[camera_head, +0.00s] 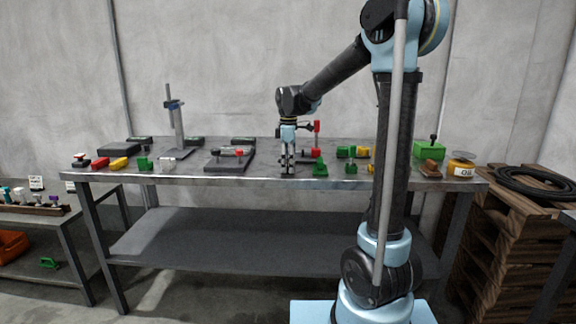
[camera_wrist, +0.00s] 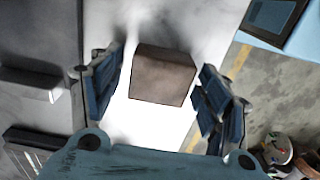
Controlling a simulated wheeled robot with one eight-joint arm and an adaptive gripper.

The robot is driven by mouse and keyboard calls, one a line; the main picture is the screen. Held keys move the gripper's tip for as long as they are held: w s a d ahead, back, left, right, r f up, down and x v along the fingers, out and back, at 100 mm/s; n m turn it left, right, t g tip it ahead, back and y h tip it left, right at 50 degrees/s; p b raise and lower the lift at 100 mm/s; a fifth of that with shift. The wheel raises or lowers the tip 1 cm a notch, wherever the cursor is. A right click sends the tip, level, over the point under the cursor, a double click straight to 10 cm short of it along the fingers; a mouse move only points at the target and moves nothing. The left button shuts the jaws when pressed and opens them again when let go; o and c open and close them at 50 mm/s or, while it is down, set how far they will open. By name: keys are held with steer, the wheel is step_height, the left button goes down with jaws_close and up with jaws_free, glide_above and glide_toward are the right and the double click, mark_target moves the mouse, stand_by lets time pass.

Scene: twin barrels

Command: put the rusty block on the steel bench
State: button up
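The rusty block (camera_wrist: 163,75), a brown, box-shaped piece, shows in the wrist view between the two fingers of my gripper (camera_wrist: 160,95). Small gaps seem to separate it from the fingers, which stand apart. In the head view my gripper (camera_head: 287,168) points straight down just above the front part of the steel bench (camera_head: 330,184). The block cannot be made out there, as the fingers and its small size hide it. The bright bench top (camera_wrist: 150,122) shows below and around the block in the wrist view. I cannot tell whether the block touches it.
A green piece (camera_head: 320,168) stands close right of my gripper, with a red upright piece (camera_head: 316,127) behind. A dark tray (camera_head: 229,163) lies to the left. A brown piece (camera_head: 431,168) and an oil tin (camera_head: 461,167) are at the right end. Several small coloured parts stand around.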

steer(key=shift+r, duration=0.1)
step_height(320, 180, up, 12)
steer(key=s+d+f+m, duration=0.3)
steer(key=s+d+m, duration=0.2)
steer(key=s+d, duration=0.35)
steer(key=s+d+f+m+t, duration=0.1)
steer(key=s+d+f+m, duration=0.5)
steer(key=s+f, duration=0.5)
steer(key=s+d+f+m+t, duration=0.1)
steer(key=s+d+f+m, duration=0.5)
steer(key=s+f, duration=0.4)
steer(key=shift+s+d+f, duration=0.35)
steer(key=shift+s+d, duration=0.05)
steer(key=shift+s, duration=0.4)
